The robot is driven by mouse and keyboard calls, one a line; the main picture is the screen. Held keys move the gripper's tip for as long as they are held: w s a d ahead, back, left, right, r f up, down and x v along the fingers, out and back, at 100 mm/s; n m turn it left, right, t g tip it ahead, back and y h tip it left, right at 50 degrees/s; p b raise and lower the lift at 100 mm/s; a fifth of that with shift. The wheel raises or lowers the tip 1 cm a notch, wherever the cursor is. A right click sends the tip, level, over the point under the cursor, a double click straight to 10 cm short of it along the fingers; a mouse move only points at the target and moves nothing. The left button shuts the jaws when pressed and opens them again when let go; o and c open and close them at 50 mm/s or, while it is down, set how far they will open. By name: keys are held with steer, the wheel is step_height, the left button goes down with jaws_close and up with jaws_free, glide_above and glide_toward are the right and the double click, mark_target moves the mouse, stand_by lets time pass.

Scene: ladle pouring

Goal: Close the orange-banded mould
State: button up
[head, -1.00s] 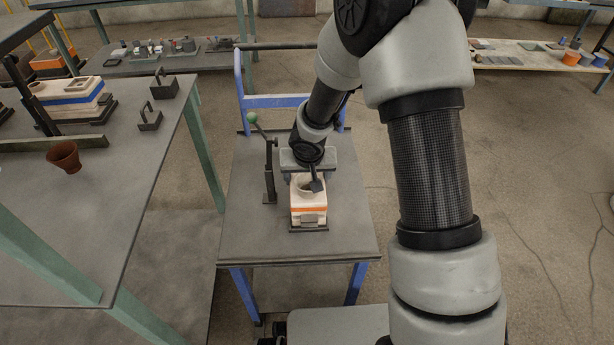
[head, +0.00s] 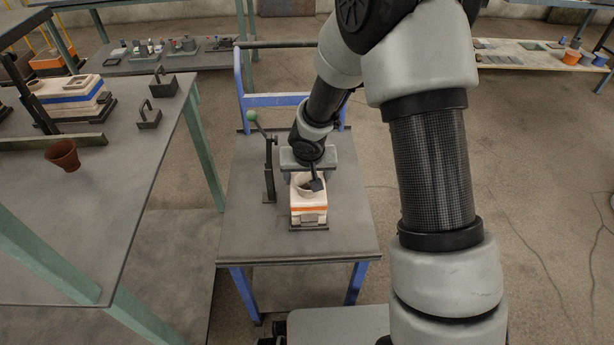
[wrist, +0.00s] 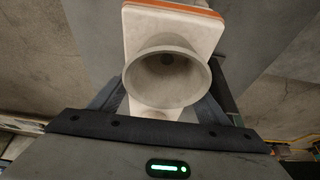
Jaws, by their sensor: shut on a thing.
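The orange-banded mould (head: 309,217) stands on the small table in the head view, a pale block with an orange stripe and a dark plate under it. A round, flared pouring cup (head: 305,189) is on its top. My gripper (head: 316,183) is over this top and is shut on the pouring cup. In the wrist view the cup (wrist: 166,72) sits between the two fingers of my gripper (wrist: 165,95), with the mould's pale top and orange edge (wrist: 180,6) behind it. I cannot tell whether the mould's upper and lower parts fully meet.
A lever with a green knob (head: 268,170) stands left of the mould on the blue-framed table (head: 345,235). The left bench (head: 100,215) holds a brown pot (head: 63,154) and a blue-banded mould (head: 70,95). The table's front is clear.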

steer(key=shift+w+f+b, duration=0.1)
steer(key=shift+f+b, duration=0.35)
steer(key=shift+b, duration=0.3)
stand_by(0.7)
steer(key=o, duration=2)
steer(key=shift+f, duration=0.15)
steer(key=shift+s+r, duration=0.25)
steer(key=shift+r, duration=0.25)
steer(key=p+v, duration=0.6)
steer(key=v, duration=1)
steer(key=shift+s+r, duration=0.15)
steer(key=shift+r, duration=0.1)
